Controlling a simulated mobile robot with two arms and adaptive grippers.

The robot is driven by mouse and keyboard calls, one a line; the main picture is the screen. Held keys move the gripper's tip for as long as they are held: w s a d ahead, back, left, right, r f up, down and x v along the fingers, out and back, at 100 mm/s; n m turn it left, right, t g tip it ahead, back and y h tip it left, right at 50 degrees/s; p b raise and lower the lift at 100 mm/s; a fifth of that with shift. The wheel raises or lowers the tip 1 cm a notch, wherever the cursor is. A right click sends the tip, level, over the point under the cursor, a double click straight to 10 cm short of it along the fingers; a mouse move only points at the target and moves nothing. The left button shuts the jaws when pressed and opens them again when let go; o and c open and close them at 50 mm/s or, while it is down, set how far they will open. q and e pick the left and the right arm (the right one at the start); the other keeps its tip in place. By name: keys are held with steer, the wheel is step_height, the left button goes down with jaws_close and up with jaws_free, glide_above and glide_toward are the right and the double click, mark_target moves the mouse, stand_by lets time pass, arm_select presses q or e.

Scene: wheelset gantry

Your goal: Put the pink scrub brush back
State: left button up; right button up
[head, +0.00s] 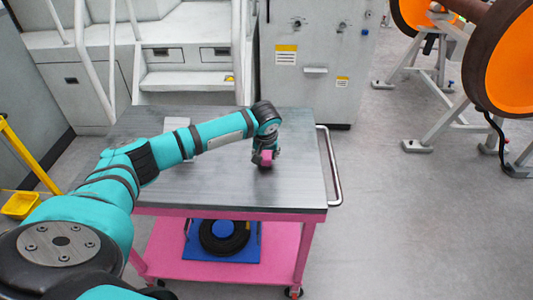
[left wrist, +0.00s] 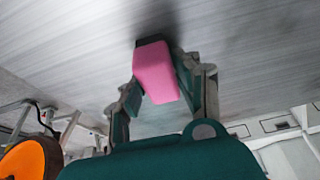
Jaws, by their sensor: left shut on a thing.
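The pink scrub brush (head: 266,156) is at the right part of the grey top of the pink cart (head: 220,190). In the left wrist view the brush (left wrist: 155,72) shows as a pink block with a dark part at its far end, close to the metal surface. My left gripper (head: 266,158) is shut on the brush, with a finger on each side of it. I cannot tell whether the brush touches the cart top. My right gripper is not in view.
A white flat item (head: 177,123) lies at the back of the cart top. A handle rail (head: 332,165) runs along the cart's right side. A grey cabinet (head: 314,60) stands behind. Orange wheels (head: 498,60) on stands are at right. The front of the cart top is clear.

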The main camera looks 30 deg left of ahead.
arm_select(q)
steer(key=o, duration=1)
steer(key=shift+f, duration=0.1)
steer(key=v, duration=1.2)
steer(key=shift+b, duration=0.4)
